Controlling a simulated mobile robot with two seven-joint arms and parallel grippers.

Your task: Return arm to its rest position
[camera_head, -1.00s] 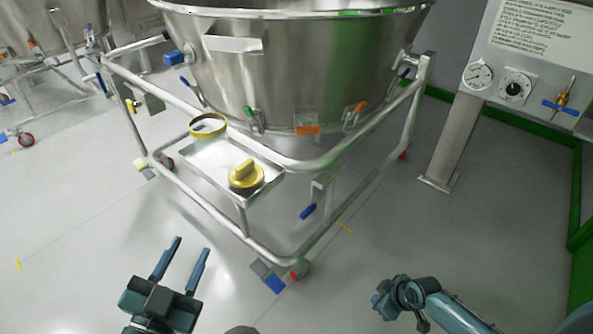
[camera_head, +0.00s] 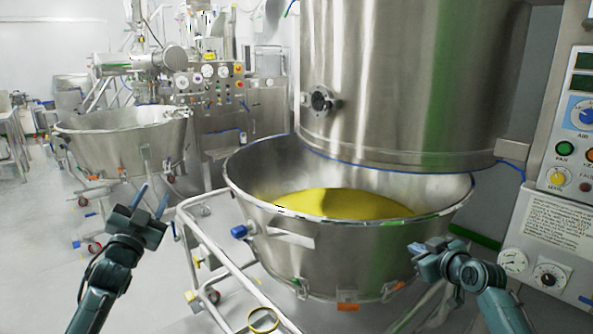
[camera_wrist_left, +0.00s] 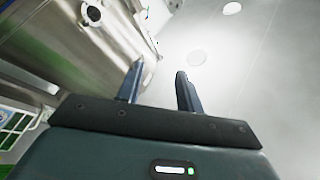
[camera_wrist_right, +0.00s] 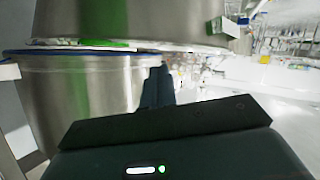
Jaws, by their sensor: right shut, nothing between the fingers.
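My left gripper (camera_head: 151,199) is raised at the left in the head view, with its two fingers apart and nothing between them. The left wrist view shows the same spread, empty fingers (camera_wrist_left: 158,88). My right gripper (camera_head: 420,247) is at the right in the head view, in front of the rim of the steel bowl (camera_head: 330,262). Its fingers (camera_wrist_right: 158,86) are together and empty in the right wrist view. I cannot tell whether it touches the bowl.
The wheeled bowl holds yellow material (camera_head: 340,203) under a large steel cylinder (camera_head: 400,80). Its tubular frame (camera_head: 215,262) stands between my arms. A control panel (camera_head: 560,215) is close at the right. A second bowl (camera_head: 120,145) stands at the far left. Floor (camera_head: 40,260) is clear at left.

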